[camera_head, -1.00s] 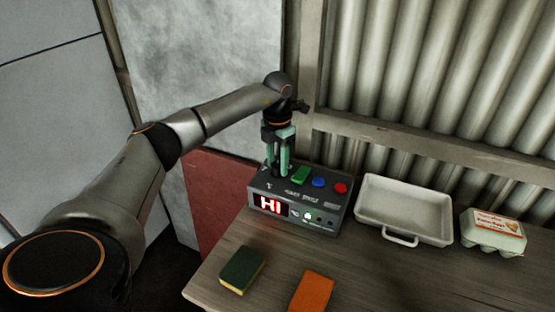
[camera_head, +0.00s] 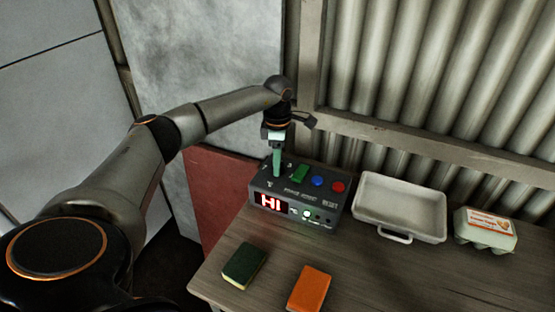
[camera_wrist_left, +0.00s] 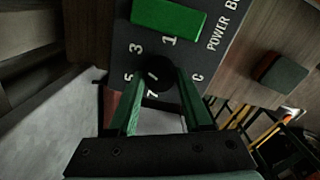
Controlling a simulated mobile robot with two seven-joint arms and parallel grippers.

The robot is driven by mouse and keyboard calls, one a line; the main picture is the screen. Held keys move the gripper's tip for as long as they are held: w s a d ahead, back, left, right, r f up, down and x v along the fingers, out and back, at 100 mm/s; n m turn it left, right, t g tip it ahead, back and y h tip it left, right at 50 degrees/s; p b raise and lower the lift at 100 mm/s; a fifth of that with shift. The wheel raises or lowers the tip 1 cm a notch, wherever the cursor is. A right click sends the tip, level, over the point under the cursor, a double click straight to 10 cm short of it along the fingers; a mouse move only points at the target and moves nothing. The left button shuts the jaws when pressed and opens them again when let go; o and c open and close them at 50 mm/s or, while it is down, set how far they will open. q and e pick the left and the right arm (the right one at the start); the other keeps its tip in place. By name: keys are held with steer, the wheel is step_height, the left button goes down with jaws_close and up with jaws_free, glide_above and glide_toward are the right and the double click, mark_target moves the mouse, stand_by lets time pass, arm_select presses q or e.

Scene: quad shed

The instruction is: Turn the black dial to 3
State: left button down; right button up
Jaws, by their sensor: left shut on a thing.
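The black dial (camera_wrist_left: 158,72) is on top of a dark control box (camera_head: 296,203), with the printed marks 1, 3, 5, 7 and C around it in the left wrist view. My left gripper (camera_wrist_left: 161,80) points down from above, its green fingers on either side of the dial and shut on it. A short white line shows on the dial, but I cannot tell for sure which number it points to. In the head view the left gripper (camera_head: 277,172) hides the dial. The box's red display reads "HI". My right gripper is not in view.
A green button (camera_head: 300,174), a blue button (camera_head: 318,181) and a red button (camera_head: 338,187) sit beside the dial. On the wooden table are a white tray (camera_head: 398,234), an egg carton (camera_head: 487,229), a green sponge (camera_head: 243,265) and an orange block (camera_head: 309,289). Corrugated wall stands behind.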

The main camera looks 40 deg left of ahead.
arm_select(q)
steer(key=shift+w+m, duration=0.1)
steer(key=shift+m, duration=0.4)
steer(key=shift+c, duration=1.7)
jaws_free()
step_height(320, 180, up, 13)
steer(key=shift+f, duration=0.2)
